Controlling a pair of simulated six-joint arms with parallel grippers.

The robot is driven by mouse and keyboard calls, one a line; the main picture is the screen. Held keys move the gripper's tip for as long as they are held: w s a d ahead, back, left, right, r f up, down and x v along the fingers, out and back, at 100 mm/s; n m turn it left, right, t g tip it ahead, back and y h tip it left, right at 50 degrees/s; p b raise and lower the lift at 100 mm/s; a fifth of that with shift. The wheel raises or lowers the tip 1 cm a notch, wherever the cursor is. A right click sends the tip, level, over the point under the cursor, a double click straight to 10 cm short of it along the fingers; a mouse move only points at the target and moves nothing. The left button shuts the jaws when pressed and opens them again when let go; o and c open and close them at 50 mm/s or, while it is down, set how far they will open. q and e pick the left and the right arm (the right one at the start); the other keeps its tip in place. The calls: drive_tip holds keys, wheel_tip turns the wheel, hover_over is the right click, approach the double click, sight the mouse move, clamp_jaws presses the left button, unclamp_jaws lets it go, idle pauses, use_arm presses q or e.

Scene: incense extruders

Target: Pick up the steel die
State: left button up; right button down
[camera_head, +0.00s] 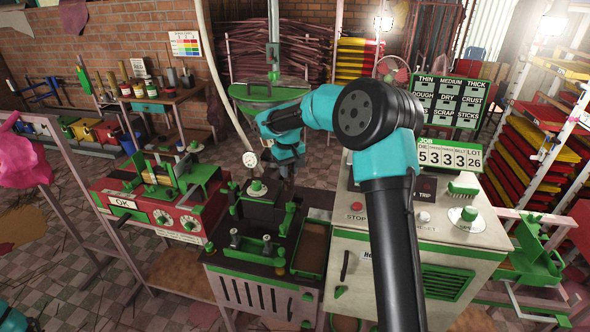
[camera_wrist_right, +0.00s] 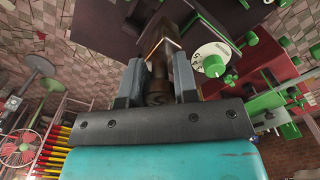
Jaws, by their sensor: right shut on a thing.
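My right gripper (camera_head: 287,177) points down above the back right of the dark extruder bench (camera_head: 262,284). In the right wrist view, its two grey fingers (camera_wrist_right: 157,82) are shut on a dark, brownish metal piece, which looks like the steel die (camera_wrist_right: 157,62). The piece sits between the fingers and extends beyond their tips. In the head view my own wrist hides it, and I cannot tell whether it touches anything below. Of my left arm only a teal bit shows at the lower left corner; its gripper is out of view.
A red machine with dials (camera_head: 160,206) stands left of the bench, and a cream control cabinet (camera_head: 420,245) stands right. A brown tray (camera_head: 312,248) lies on the bench's right side. A pressure gauge (camera_head: 250,159) on a pale hose is left of my gripper.

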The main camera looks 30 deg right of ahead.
drive_tip(key=s+a, duration=0.3)
drive_tip(key=a, duration=1.1)
drive_tip(key=shift+s, duration=0.4)
drive_tip(key=shift+f, duration=0.1)
